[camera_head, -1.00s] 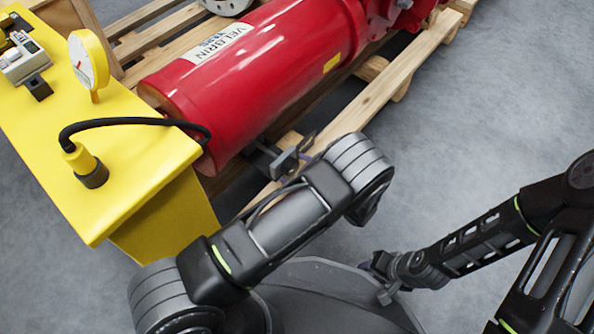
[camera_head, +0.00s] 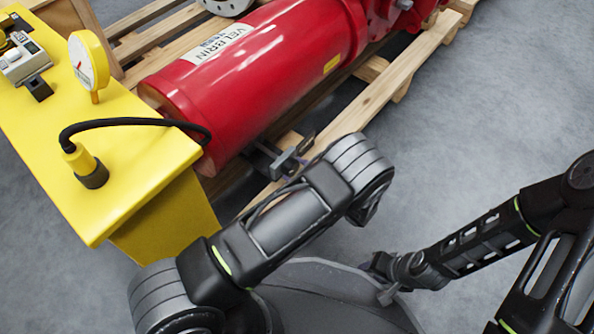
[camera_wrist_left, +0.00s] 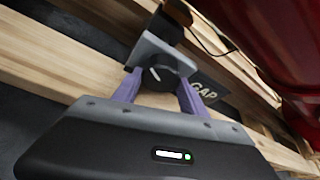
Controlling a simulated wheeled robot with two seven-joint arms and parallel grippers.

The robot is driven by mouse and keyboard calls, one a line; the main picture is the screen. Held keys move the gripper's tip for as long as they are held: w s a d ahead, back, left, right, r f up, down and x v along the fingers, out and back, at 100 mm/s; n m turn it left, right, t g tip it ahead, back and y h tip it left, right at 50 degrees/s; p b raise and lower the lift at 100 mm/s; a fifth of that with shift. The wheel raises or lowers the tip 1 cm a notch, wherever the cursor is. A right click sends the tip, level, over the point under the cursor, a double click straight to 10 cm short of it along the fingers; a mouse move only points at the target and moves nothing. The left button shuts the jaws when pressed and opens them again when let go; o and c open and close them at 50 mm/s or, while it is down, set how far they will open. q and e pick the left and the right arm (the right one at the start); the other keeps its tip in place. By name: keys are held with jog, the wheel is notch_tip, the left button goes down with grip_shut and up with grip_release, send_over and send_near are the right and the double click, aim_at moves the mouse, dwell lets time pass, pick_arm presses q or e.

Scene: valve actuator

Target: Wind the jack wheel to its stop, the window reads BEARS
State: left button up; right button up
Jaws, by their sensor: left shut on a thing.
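The jack wheel, a small dark knob with a pale line on its face (camera_wrist_left: 163,72), sits in front of a grey block (camera_wrist_left: 150,48) in the left wrist view. My left gripper (camera_wrist_left: 158,88) has its two purple fingers on either side of the wheel, shut on it. A dark window plate (camera_wrist_left: 205,91) beside the right finger reads GAP. In the head view the grey jack bracket (camera_head: 284,163) sits low beside the red cylinder (camera_head: 250,80); my left wrist hides most of the wheel. My right gripper (camera_head: 388,292) is low at the right, its fingers unclear.
The cylinder lies over a wooden pallet (camera_head: 385,95). A yellow stand (camera_head: 140,150) with a dial gauge (camera_head: 88,62) and a black hose (camera_head: 130,121) is at the left. Grey floor (camera_head: 500,90) is clear at the right.

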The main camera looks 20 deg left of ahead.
pick_arm(q)
jog(key=shift+w+d+m+g+y, duration=0.1)
jog(key=shift+m+g+y, duration=0.4)
jog(key=shift+m+g, duration=1.45)
jog(key=shift+m+t, duration=0.35)
jog(key=o, duration=1.4)
jog(key=shift+c, duration=0.2)
jog(key=p+v, duration=0.2)
jog(key=v, duration=0.5)
jog(key=shift+d, duration=0.4)
jog(key=shift+r, duration=0.1)
